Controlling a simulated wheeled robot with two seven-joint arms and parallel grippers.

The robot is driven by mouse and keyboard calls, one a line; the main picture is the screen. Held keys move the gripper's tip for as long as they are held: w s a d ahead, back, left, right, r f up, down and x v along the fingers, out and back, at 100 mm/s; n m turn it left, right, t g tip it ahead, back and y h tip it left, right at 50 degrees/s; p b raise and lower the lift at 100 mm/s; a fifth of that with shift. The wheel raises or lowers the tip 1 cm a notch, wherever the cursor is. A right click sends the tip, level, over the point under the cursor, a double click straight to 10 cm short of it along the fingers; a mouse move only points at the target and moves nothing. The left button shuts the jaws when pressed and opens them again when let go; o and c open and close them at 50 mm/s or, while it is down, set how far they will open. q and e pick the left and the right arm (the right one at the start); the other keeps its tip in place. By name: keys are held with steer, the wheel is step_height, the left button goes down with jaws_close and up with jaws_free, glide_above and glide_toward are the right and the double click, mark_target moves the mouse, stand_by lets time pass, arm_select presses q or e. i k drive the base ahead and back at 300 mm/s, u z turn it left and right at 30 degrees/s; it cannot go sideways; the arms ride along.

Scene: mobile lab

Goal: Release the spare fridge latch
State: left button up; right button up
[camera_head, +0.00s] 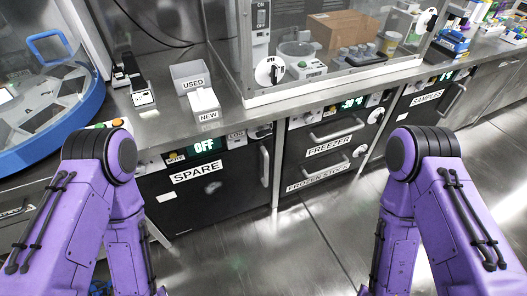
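The spare fridge (230,200) is a dark door under the steel counter, labelled SPARE, and it looks shut. Its green display (205,146) reads OFF. An upright handle (264,165) is on the door's right edge. A small panel (237,139) with lettering too small to read surely sits right of the display. I cannot tell which of these parts is the latch. My two purple arms hang bent at left and right, with the left arm covering part of the area left of the fridge. Both grippers are out of view below the picture.
Right of it are the freezer drawers (328,145) and the samples fridge (425,98). On the counter stand boxes marked USED (190,78) and NEW (204,105), and a glass enclosure (340,45). The steel floor (290,245) before the fridge is clear.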

mark_target(262, 133)
steer(key=k, duration=0.2)
steer(key=z, duration=1.65)
steer(key=i, duration=1.1)
steer(key=u, duration=1)
